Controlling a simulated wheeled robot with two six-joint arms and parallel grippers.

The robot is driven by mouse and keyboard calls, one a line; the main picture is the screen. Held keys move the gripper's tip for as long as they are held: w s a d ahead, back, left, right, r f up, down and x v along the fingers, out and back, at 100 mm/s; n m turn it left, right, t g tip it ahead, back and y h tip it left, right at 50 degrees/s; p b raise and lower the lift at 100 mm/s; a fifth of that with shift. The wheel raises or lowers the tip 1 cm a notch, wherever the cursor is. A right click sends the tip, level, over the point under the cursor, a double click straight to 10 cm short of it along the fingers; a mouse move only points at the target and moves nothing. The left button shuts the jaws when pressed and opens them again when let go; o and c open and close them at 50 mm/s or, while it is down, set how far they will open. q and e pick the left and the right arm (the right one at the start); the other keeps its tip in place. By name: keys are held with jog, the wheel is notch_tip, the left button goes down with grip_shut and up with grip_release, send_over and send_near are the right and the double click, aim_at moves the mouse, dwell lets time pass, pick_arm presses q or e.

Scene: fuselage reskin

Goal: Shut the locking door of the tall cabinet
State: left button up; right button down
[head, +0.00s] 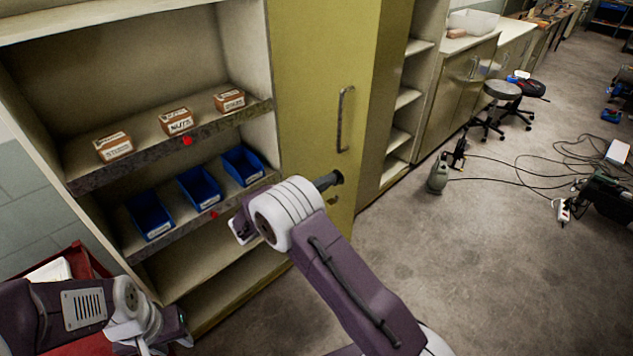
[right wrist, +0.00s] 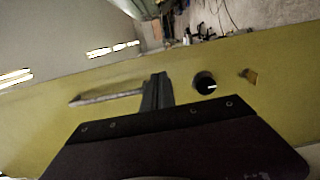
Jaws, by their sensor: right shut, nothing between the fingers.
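The tall cabinet's door (head: 310,75) is a yellow-green panel right of open shelves. It has a long upright grey handle (head: 345,118). Below this is a dark round knob (head: 337,177), with a small brass piece under it. The right wrist view shows the door with the handle (right wrist: 100,97), black knob (right wrist: 205,83) and brass piece (right wrist: 250,76). My right gripper (right wrist: 157,88) is shut and empty in front of the door, between handle and knob; contact is unclear. I cannot tell whether the door is fully closed. My left gripper (head: 160,335) is low at left, its fingers unclear.
The shelves hold cardboard boxes (head: 177,121) and blue bins (head: 199,187). A red container (head: 88,258) is at lower left. Right of the door are an open shelf unit (head: 408,98), counters and a stool (head: 502,90). Cables cross the floor; the floor near the door is clear.

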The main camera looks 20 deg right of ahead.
aim_at(355, 166)
jog(key=x, duration=0.1)
jog(key=p+x, duration=0.1)
jog(key=x, duration=0.2)
jog(key=shift+s+d+r+p, duration=0.25)
jog(key=shift+d+r+p, duration=0.15)
jog(key=shift+d, duration=0.1)
jog(key=shift+w+d+f+p, duration=0.15)
jog(key=shift+w+d, duration=0.15)
jog(key=shift+d, duration=0.25)
jog(key=shift+w+d+f+p, duration=0.2)
jog(key=shift+w+d, duration=0.1)
jog(key=shift+d, duration=0.25)
jog(key=shift+s, duration=0.1)
jog(key=shift+a, duration=0.1)
